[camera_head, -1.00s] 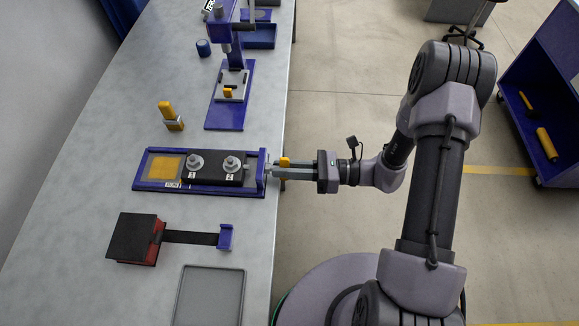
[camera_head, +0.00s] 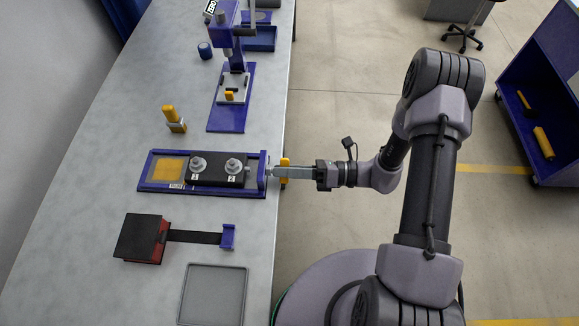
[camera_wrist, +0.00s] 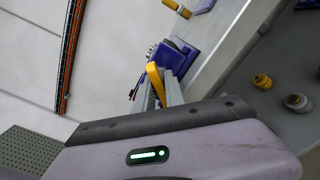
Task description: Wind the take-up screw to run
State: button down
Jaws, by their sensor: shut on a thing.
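The blue take-up fixture (camera_head: 150,187) lies on the bench, its end plate (camera_head: 262,174) toward the bench's right edge. A black block (camera_head: 215,181) with two bolts, marked with numbers, sits on it beside a yellow patch (camera_head: 168,168). A small label (camera_head: 177,186) sits below the patch, too small to read surely. The yellow handle (camera_head: 284,165) of the take-up screw stands just outside the end plate; it also shows in the wrist view (camera_wrist: 154,78). My gripper (camera_head: 284,172) reaches in from the right and is shut on this handle. The screw itself is mostly hidden.
A blue press-like stand (camera_head: 227,115) and a yellow-topped piece (camera_head: 173,120) stand farther back. A black-and-red block with a strap (camera_head: 140,238) and a grey tray (camera_head: 213,295) lie nearer. A blue cart (camera_head: 540,90) stands at the right.

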jog(key=shift+m+p, duration=0.55)
jog(key=shift+m, duration=0.95)
jog(key=shift+r+m+p, duration=0.1)
jog(key=shift+m+p, duration=0.25)
jog(key=shift+m, duration=1.05)
jog(key=shift+m+p, duration=0.6)
jog(key=shift+m, duration=0.8)
